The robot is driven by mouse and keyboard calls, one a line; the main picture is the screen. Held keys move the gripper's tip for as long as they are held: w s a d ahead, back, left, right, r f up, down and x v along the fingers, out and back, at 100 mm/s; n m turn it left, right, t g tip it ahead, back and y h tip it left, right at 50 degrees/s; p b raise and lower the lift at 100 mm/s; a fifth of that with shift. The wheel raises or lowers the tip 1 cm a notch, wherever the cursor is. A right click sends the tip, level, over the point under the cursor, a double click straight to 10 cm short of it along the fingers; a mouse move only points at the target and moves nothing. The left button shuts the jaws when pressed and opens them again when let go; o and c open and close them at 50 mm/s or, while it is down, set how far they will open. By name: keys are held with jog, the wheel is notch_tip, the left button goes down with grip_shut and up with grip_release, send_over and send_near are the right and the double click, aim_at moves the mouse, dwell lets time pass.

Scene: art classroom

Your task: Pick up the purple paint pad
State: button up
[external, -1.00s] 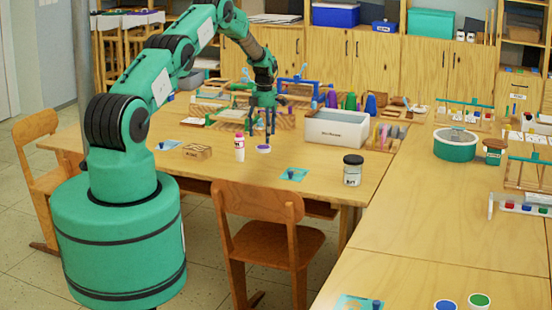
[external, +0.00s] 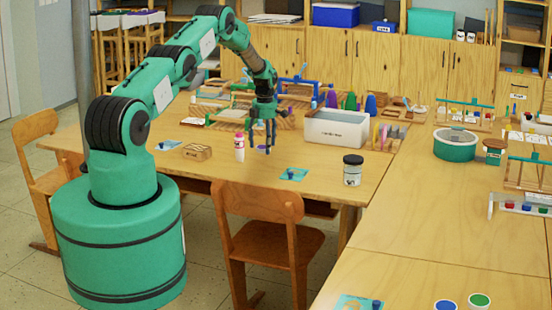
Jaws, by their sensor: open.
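The purple paint pad (external: 262,149) is a small round pad lying on the wooden table. It sits to the right of a small white and pink bottle (external: 239,147). My gripper (external: 261,146) points straight down at the pad. Its fingers are open and reach down close to the table, around the pad in this view. The fingers partly hide the pad. Whether they touch it cannot be told.
A white bin (external: 337,130) stands to the right of my gripper. A wooden block (external: 197,152) lies to the left. Stands and cones crowd the back.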

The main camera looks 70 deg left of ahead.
aim_at(264, 147)
jog(key=c, duration=1.3)
notch_tip(264, 147, up, 10)
jog(key=p, duration=0.1)
dwell(0.4)
